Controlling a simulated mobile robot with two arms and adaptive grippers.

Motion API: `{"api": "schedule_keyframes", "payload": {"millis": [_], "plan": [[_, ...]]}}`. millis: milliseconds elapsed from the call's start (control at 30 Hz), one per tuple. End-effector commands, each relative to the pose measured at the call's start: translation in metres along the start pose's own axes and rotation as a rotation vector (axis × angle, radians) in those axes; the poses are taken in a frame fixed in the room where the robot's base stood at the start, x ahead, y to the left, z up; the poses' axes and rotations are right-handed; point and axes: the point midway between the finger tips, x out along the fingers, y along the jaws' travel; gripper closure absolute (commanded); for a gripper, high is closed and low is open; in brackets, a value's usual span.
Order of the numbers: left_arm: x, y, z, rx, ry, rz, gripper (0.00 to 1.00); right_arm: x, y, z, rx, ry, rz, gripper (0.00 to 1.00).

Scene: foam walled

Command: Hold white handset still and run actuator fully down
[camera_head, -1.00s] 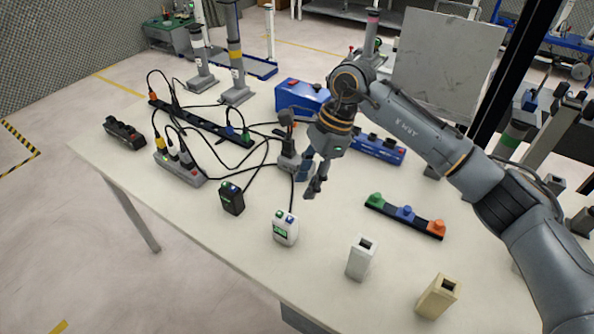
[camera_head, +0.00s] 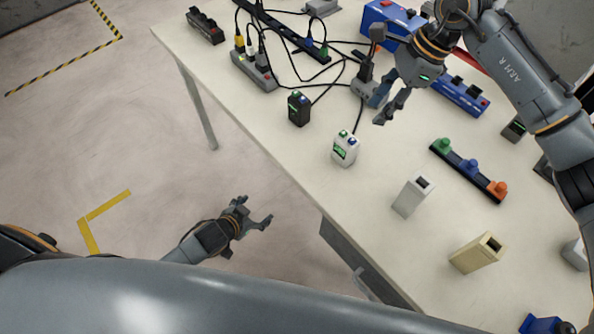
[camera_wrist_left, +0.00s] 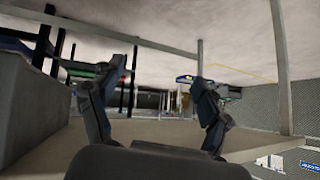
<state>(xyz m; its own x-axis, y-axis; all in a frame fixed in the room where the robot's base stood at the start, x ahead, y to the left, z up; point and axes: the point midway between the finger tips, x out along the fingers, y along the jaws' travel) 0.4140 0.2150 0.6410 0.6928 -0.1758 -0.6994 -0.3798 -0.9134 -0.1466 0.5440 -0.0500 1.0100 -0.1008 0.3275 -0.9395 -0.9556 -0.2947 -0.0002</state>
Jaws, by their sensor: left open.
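The white handset (camera_head: 345,150) stands on the table near its front edge, with a green label and small green and blue buttons on top. A dark cable runs from it toward a grey device (camera_head: 365,84) with an upright dark post; I cannot tell if this is the actuator. My right gripper (camera_head: 377,112) hangs behind and right of the handset, apart from it, near the grey device; its fingers look parted and empty. My left gripper (camera_head: 256,211) is open and empty, off the table's front edge, left of and nearer than the handset. Its parted fingers show in the left wrist view (camera_wrist_left: 160,90).
A black handset (camera_head: 299,108) stands left of the white one. A pale grey holder (camera_head: 412,195) and a beige holder (camera_head: 478,253) stand to the right. A black bar with coloured knobs (camera_head: 468,170), power strips and loose cables lie on the table (camera_head: 300,170).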

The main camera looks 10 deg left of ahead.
Motion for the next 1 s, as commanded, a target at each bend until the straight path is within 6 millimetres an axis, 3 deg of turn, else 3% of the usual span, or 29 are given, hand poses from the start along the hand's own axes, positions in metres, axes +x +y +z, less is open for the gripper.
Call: {"api": "schedule_keyframes", "payload": {"millis": [33,200,400,533,700,867,1000], "plan": [[-0.011,0.003,-0.03,0.018,0.054,0.017,0.23,0.0,0.0,0.0,0.0,0.0,0.0,0.62],[-0.059,0.028,-0.115,0.056,0.209,0.09,0.23,0.0,0.0,0.0,0.0,0.0,0.0,0.62],[-0.117,0.058,-0.186,0.044,0.358,0.194,0.23,0.0,0.0,0.0,0.0,0.0,0.0,0.62],[-0.141,0.07,-0.212,0.018,0.418,0.247,0.23,0.0,0.0,0.0,0.0,0.0,0.0,0.62],[-0.151,0.076,-0.226,0.003,0.45,0.277,0.23,0.0,0.0,0.0,0.0,0.0,0.0,0.62],[-0.136,0.081,-0.235,0.001,0.453,0.278,0.23,0.0,0.0,0.0,0.0,0.0,0.0,0.62],[-0.113,0.088,-0.247,0.001,0.454,0.278,0.23,0.0,0.0,0.0,0.0,0.0,0.0,0.62]]}}
